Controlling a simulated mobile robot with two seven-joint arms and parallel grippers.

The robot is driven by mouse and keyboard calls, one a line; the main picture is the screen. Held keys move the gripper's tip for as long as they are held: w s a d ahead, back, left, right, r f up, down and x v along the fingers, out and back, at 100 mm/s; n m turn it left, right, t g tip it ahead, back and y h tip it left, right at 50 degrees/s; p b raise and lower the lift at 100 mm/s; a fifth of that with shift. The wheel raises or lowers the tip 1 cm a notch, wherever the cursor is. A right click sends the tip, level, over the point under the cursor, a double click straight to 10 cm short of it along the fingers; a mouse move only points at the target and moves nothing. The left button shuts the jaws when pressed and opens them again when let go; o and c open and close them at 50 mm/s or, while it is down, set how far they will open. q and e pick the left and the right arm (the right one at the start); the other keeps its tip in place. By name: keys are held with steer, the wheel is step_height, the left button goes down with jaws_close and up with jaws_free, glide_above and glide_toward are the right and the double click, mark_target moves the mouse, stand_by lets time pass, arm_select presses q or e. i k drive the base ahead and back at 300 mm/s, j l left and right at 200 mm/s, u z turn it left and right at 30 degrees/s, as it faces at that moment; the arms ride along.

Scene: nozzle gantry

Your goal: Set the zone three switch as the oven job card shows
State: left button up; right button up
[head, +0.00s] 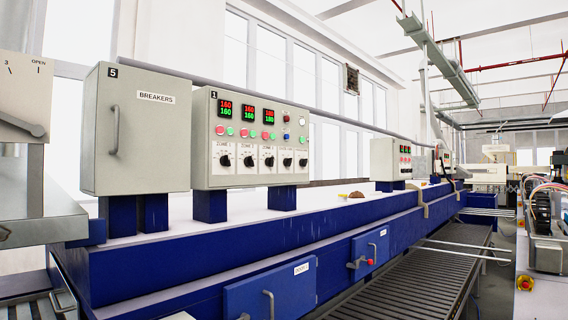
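The grey control panel tagged 1 (206,140) stands on blue posts on top of the blue oven. It has a lower row of several black rotary switches on white plates. The third from the left appears to be the zone three switch (269,160); its small label and exact pointer position are too small to read surely. The first two displays seem to read 160 over 160. I cannot make out a job card. Neither gripper is in view.
A grey BREAKERS cabinet (137,165) tagged 5 stands shut just left of the panel. Blue oven doors with handles (272,290) line the front below. A roller conveyor (420,270) runs along the right. A smaller grey panel (386,160) stands farther back.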

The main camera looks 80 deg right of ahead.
mark_target(269, 161)
steer(key=l+z, duration=0.85)
steer(key=i+l+z, duration=0.15)
steer(key=l, duration=0.25)
steer(key=i+l+z, duration=0.2)
steer(key=l, duration=0.15)
steer(key=k+l, duration=0.05)
steer(key=k, duration=0.05)
